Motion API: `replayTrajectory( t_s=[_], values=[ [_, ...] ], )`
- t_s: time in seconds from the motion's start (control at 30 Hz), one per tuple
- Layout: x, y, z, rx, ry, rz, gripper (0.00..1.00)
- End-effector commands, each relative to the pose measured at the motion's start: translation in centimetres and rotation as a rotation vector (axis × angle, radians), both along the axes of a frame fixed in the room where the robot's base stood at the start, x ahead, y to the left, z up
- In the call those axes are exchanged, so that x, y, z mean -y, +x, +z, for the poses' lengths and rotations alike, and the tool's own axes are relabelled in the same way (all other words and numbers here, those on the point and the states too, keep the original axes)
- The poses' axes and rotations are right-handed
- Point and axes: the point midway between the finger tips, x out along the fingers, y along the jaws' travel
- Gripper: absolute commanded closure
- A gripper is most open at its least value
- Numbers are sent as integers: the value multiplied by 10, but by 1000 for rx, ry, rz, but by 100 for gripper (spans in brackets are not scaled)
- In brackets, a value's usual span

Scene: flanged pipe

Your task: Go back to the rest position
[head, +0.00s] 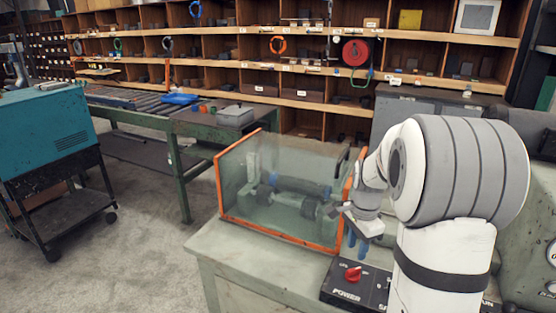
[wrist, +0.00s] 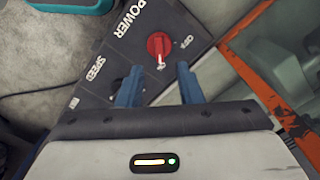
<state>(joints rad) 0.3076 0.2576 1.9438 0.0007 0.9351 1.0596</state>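My gripper (head: 358,242) is at the end of my white and grey arm in the head view, just right of the orange-edged clear case and above the bench. The red knob also shows in the wrist view (wrist: 159,45), beyond the fingertips; contact is not visible. A dark flanged pipe (head: 290,200) is seen through the clear case.
The clear case (head: 240,165) with orange edges (head: 280,236) stands on the pale green bench (head: 240,265) close to my gripper. A teal machine (head: 45,130) on a black cart stands at left. Shelves (head: 250,60) line the back. Open floor (head: 125,235) lies at left.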

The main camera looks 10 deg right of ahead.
Motion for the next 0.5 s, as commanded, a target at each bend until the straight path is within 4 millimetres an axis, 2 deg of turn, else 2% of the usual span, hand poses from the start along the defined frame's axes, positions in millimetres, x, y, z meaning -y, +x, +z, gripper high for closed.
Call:
replayTrajectory(
  t_s=[0.17,0.3,0.5],
  values=[
    [-33,-27,29,39,-15,222,67],
    [-68,-67,54,79,-41,511,67],
    [-110,-130,73,133,-88,927,67]
  ],
)
